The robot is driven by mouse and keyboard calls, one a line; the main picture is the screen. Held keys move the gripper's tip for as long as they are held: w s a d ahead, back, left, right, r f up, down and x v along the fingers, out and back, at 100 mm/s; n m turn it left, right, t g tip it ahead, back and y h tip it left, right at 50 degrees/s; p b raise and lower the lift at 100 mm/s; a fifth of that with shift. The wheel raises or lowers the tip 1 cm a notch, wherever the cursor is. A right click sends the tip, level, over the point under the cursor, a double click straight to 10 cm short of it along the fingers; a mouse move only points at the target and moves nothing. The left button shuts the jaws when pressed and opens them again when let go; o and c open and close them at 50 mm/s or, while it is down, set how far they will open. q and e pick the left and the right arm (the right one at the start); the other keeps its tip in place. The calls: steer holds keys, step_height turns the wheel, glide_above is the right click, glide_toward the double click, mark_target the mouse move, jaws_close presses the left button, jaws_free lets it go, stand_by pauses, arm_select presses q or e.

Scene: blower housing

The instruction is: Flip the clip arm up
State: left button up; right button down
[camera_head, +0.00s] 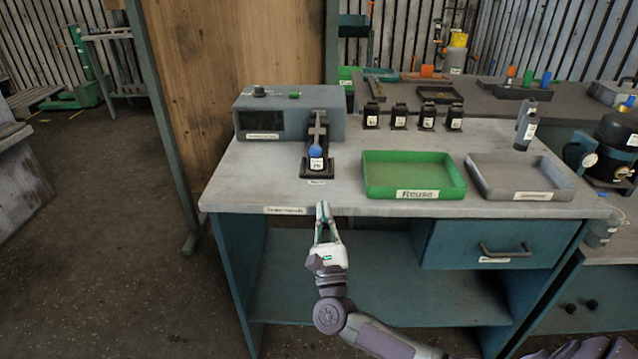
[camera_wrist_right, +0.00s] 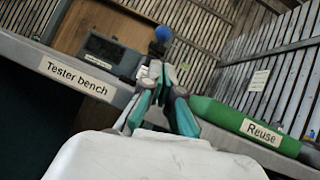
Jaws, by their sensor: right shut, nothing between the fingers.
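The clip arm (camera_head: 317,132) is a slim grey lever with a blue ball knob (camera_head: 315,152) at its near end. It belongs to a black fixture (camera_head: 318,170) with a white label, in front of the grey tester box (camera_head: 290,113). The knob also shows in the right wrist view (camera_wrist_right: 163,33), just beyond the fingertips. My right gripper (camera_head: 324,206) is shut and empty at the bench's front edge, short of the fixture and apart from the knob. It also shows in the wrist view (camera_wrist_right: 158,72). My left gripper is out of view.
A green tray (camera_head: 370,188) labelled Reuse and a grey tray (camera_head: 480,185) stand right of the fixture. Several small black labelled parts (camera_head: 399,117) line the bench's back. The bench top (camera_head: 250,180) is clear left of the fixture.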

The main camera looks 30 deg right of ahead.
stand_by(0.3)
steer(key=p+x, duration=0.2)
steer(key=x, duration=0.6)
steer(key=shift+w+d+r, duration=0.1)
steer(key=shift+w+r, duration=0.15)
steer(key=shift+r, duration=0.05)
steer(key=shift+w+d+r, duration=0.25)
steer(key=shift+w, duration=0.3)
steer(key=shift+r, duration=0.1)
